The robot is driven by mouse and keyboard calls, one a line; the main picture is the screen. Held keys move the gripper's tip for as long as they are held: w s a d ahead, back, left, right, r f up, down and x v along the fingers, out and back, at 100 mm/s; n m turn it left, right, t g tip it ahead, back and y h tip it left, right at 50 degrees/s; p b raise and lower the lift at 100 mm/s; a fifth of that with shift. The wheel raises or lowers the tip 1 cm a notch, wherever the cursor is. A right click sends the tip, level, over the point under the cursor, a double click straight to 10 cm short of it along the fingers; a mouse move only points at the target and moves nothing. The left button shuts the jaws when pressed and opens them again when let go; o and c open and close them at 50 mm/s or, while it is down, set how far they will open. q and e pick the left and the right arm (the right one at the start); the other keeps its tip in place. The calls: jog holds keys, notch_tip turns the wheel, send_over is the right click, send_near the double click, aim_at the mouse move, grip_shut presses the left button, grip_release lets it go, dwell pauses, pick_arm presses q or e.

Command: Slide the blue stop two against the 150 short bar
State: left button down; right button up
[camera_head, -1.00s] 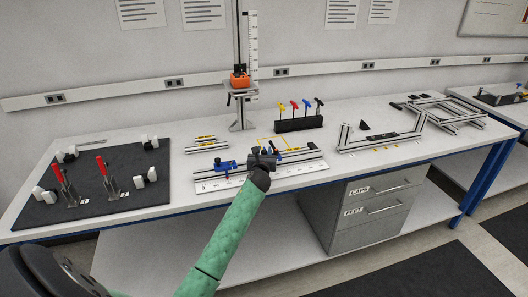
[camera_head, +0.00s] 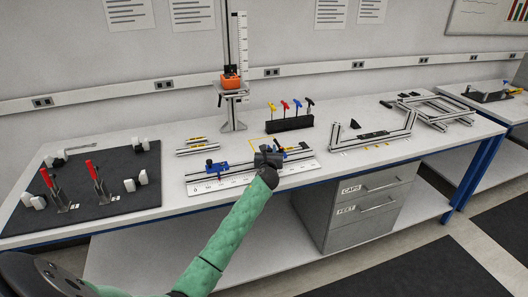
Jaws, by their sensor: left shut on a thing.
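My left gripper (camera_head: 268,158) reaches in over the aluminium rail fixture with a white ruled strip (camera_head: 203,188) at the table's front. It is shut on a blue stop (camera_head: 279,151) on the rail. The gripper hides most of that stop, and only a little blue shows at its right side. Another blue stop (camera_head: 214,168) sits on the left part of the rail, apart from the gripper. I cannot make out which bar is the 150 short bar, or whether the held stop touches a bar. My right gripper is not in view.
Short bars (camera_head: 197,148) lie behind the rail at left. A black holder (camera_head: 289,124) with coloured-handled tools and an orange-topped stand (camera_head: 231,85) are behind it. A black mat (camera_head: 90,200) with red-handled clamps is at left. An aluminium frame (camera_head: 372,140) lies at right.

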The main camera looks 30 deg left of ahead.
pick_arm(q)
jog(key=c, duration=1.5)
grip_release()
jog(key=shift+d+r, duration=0.1)
jog(key=shift+c, duration=0.2)
